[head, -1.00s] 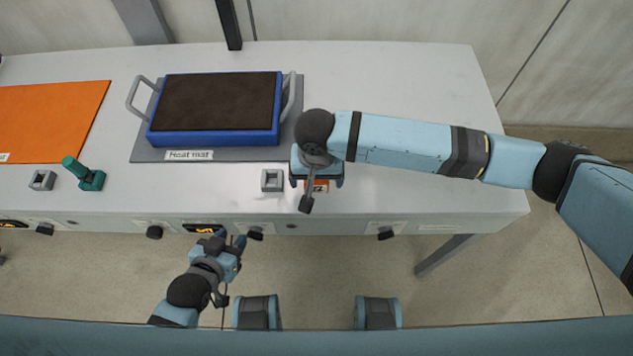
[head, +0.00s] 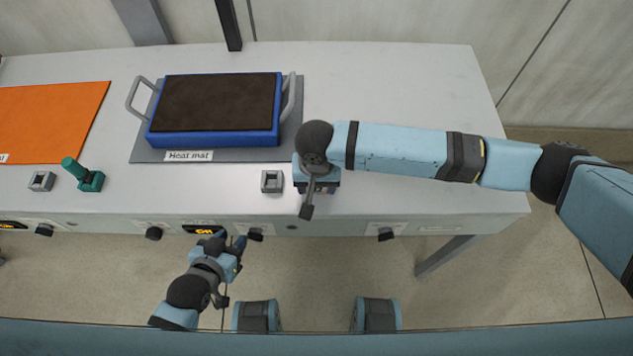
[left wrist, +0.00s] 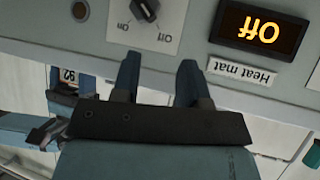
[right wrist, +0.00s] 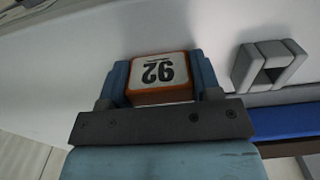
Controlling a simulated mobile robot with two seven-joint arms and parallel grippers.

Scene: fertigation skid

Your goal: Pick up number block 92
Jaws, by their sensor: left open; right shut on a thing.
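Number block 92 (right wrist: 158,76), orange with a white face and black digits, sits between the fingers of my right gripper (right wrist: 160,80). The gripper is shut on it, one finger along each side. In the head view my right gripper (head: 317,186) is at the table's front edge and its wrist hides most of the block. The block also shows in the left wrist view (left wrist: 69,77). I cannot tell whether it touches the table. My left gripper (head: 230,239) is open and empty in front of the table's front panel, close to a black knob (head: 255,235).
A grey square socket (head: 272,181) is just left of my right gripper. Behind it is the blue tray (head: 215,139) with handles on the grey heat mat (head: 145,155). The table's right side is clear.

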